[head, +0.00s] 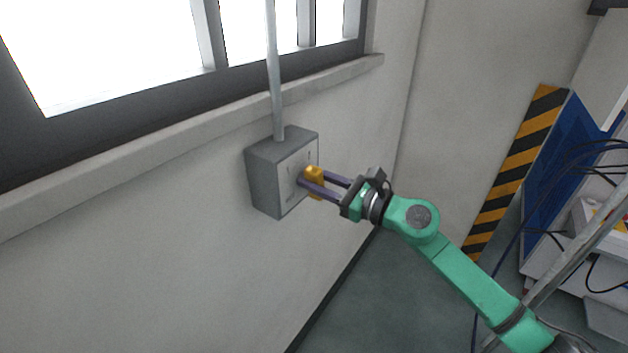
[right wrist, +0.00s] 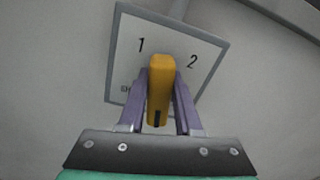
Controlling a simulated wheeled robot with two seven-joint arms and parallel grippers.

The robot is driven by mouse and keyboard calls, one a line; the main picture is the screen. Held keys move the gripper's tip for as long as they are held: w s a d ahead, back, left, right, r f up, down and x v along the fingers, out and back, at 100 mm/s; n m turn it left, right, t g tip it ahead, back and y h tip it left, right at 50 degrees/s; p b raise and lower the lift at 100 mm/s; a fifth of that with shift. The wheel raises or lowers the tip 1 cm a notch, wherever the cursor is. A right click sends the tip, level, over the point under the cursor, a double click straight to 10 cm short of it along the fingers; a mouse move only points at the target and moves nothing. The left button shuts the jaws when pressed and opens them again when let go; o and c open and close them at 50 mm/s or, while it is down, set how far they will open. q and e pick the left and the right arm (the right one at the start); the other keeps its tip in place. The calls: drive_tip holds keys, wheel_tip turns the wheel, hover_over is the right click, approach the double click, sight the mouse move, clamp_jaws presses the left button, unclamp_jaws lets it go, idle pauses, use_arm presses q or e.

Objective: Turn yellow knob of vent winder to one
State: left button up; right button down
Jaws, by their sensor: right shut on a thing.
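The vent winder (head: 264,182) is a grey box on the wall below the window. Its yellow knob (head: 314,180) sticks out from the light front plate. In the right wrist view the plate (right wrist: 130,62) carries a "1" at upper left and a "2" at upper right, with a small mark at lower left. There the yellow knob (right wrist: 160,88) stands upright in the picture, between the two numbers, with a dark mark at its near end. My right gripper (head: 313,182) is shut on the knob, one purple finger on each side. My left gripper is not in view.
A grey pipe (head: 275,75) runs up from the box past the window sill (head: 190,140). A yellow-and-black striped panel (head: 511,175) and equipment with hanging cables stand at the right. The wall around the box is clear.

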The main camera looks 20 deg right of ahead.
drive_tip(key=m, duration=0.2)
drive_tip(key=m+p, duration=0.1)
drive_tip(key=m, duration=0.2)
drive_tip(key=shift+w+d+m, duration=0.15)
drive_tip(key=shift+d+m, duration=0.05)
drive_tip(key=shift+m, duration=0.1)
drive_tip(key=m+p, duration=0.1)
drive_tip(key=m, duration=0.4)
drive_tip(key=shift+w+d+f+m+p, duration=0.15)
drive_tip(key=shift+m+p, duration=0.15)
drive_tip(key=shift+p, duration=0.05)
drive_tip(key=c, duration=0.6)
unclamp_jaws()
